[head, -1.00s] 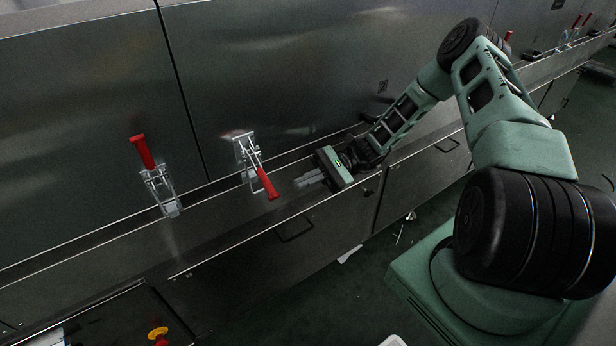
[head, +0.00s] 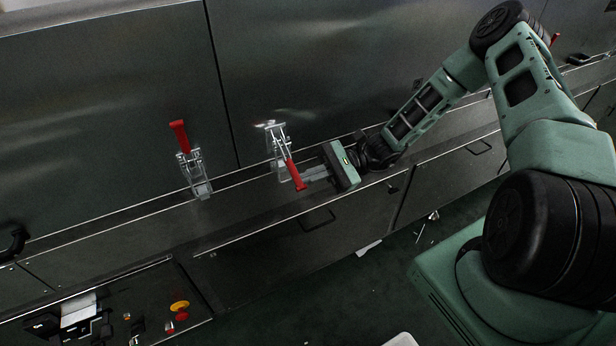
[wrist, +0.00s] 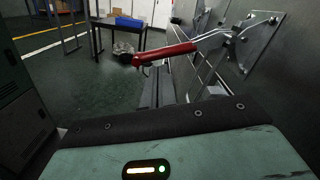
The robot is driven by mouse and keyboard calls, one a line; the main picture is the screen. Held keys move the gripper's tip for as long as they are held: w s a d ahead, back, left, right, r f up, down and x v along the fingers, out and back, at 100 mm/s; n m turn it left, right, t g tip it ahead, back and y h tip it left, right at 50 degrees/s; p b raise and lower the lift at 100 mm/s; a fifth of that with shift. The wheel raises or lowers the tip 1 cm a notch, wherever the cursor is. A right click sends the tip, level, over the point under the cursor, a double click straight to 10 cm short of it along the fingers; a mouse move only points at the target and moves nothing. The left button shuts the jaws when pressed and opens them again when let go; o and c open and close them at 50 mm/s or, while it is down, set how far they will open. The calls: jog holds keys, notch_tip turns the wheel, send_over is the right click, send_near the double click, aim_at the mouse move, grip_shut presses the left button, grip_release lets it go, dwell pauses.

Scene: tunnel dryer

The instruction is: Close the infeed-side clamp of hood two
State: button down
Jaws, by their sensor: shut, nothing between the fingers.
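Two toggle clamps with red handles sit on the dryer's steel front, either side of a vertical panel seam. The right clamp (head: 279,143) has its red handle (head: 295,174) slanting down and outward; the left clamp (head: 194,170) has its handle (head: 179,136) standing up. My gripper (head: 308,175) is shut and empty, its fingertips close beside the right clamp's handle. Whether they touch it, I cannot tell. In the wrist view that red handle (wrist: 165,54) lies across and beyond the fingers (wrist: 160,90), joined by bright metal links to a plate at right.
A ledge runs below the clamps, over lower doors with bar handles (head: 318,220). A control panel (head: 195,312) with a yellow-and-red button is at lower left. The wrist view shows a table (wrist: 113,24) with a blue bin and open green floor.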

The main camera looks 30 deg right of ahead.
jog(key=shift+s+r+m+p, duration=0.25)
jog(key=shift+m+p, duration=0.15)
jog(key=shift+p, duration=0.15)
jog(key=shift+r, duration=0.15)
notch_tip(320, 180, up, 11)
jog(key=m+t+p, duration=0.1)
jog(key=m+p, duration=1.2)
jog(key=p, duration=0.2)
jog(key=shift+w+m, duration=0.3)
jog(key=shift+d, duration=0.1)
jog(key=d+b, duration=0.4)
jog(key=d, duration=1.3)
jog(key=shift+s+d+f+b, duration=0.15)
jog(key=shift+s+f+b, duration=0.15)
jog(key=shift+b, duration=0.05)
